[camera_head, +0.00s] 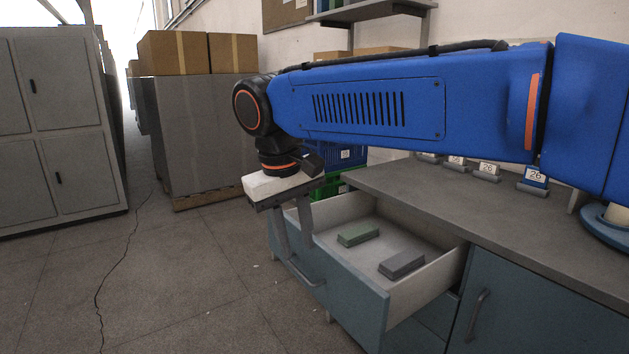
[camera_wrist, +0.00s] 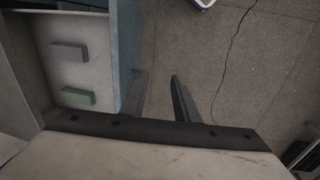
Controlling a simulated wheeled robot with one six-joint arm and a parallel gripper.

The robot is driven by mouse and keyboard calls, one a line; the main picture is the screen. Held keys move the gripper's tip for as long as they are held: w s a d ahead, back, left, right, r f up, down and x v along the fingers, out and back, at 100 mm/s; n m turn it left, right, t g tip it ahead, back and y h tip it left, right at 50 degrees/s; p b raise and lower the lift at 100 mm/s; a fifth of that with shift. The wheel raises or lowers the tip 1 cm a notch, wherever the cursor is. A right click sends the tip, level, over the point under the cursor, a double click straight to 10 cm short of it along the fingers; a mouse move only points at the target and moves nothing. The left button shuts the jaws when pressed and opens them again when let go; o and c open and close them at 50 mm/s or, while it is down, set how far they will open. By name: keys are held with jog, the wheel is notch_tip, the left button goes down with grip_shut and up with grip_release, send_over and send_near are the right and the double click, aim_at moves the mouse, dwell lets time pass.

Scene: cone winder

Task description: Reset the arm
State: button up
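My gripper (camera_head: 295,243) hangs from the blue arm, fingers pointing down, at the front of an open drawer (camera_head: 445,272). It also shows in the wrist view (camera_wrist: 157,76), with its two fingers apart and nothing seen between them. One finger overlaps the drawer front there and the other is over the floor. The drawer handle (camera_head: 306,276) shows just below the fingers in the head view; I cannot tell whether they touch it. A green block (camera_head: 358,235) and a grey block (camera_head: 402,265) lie apart inside the drawer.
A grey worktop (camera_head: 420,194) with several number stands (camera_head: 533,180) extends above the drawer. Blue and green crates (camera_head: 340,182) stand behind the arm. Cardboard boxes (camera_head: 232,53) sit on a grey block at the back. Grey cabinets (camera_head: 60,125) stand left. The floor between is clear.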

jog(key=d+f+m, duration=0.2)
jog(key=d, duration=0.9)
jog(key=s+d+f+m+t, duration=0.1)
jog(key=s+d+f+m, duration=0.1)
jog(key=s+d+f, duration=0.5)
jog(key=s+d+f+m+t+y, duration=0.1)
jog(key=s+d+f, duration=0.6)
jog(key=d, duration=0.7)
jog(key=shift+s+d+f+m+t, duration=0.25)
jog(key=shift+f+m+t, duration=0.35)
jog(key=shift+m+t, duration=0.15)
